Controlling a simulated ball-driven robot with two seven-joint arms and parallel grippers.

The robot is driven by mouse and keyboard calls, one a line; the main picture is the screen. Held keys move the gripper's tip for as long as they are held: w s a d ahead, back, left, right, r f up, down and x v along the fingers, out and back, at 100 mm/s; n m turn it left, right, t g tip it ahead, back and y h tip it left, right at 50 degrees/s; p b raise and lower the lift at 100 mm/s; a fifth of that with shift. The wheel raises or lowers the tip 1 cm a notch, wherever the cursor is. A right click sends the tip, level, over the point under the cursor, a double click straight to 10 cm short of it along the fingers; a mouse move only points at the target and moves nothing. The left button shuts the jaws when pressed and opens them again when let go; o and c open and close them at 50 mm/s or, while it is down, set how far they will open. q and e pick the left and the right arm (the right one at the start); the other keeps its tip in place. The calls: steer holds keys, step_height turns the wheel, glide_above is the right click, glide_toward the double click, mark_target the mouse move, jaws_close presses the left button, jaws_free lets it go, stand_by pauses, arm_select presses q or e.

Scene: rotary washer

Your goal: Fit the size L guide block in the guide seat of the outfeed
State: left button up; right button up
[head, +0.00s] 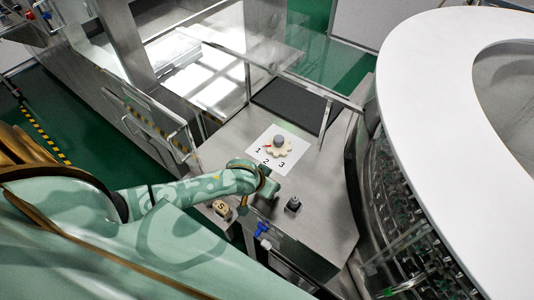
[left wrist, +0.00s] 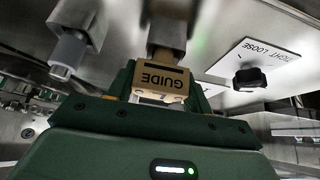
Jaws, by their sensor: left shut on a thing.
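A tan guide block (left wrist: 162,78) with the word GUIDE on its face is held in my left gripper (left wrist: 160,92), which is shut on it. No size letter can be read on this block. A metal post (left wrist: 166,36) stands right behind the block; I cannot tell whether they touch or whether this post is the guide seat. In the head view my left arm reaches over the front of the steel table, and its wrist (head: 264,182) hides most of the gripper and the held block. My right gripper is in neither view.
A block marked S (head: 221,208) lies at the front left. A black knob (left wrist: 250,78) sits beside a TIGHT LOOSE label. A grey cylinder (left wrist: 68,50) is at left. A numbered sheet (head: 292,163) carries a cream star wheel (head: 283,150). The round washer (head: 420,60) bounds the right.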

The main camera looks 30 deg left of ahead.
arm_select(q)
steer(key=shift+f, duration=0.55)
stand_by(0.4)
steer(key=o, duration=1.1)
steer(key=shift+r, duration=0.1)
steer(key=p+v, duration=0.4)
steer(key=v, duration=1.2)
steer(key=shift+r+p, duration=0.1)
steer(key=shift+p, duration=0.25)
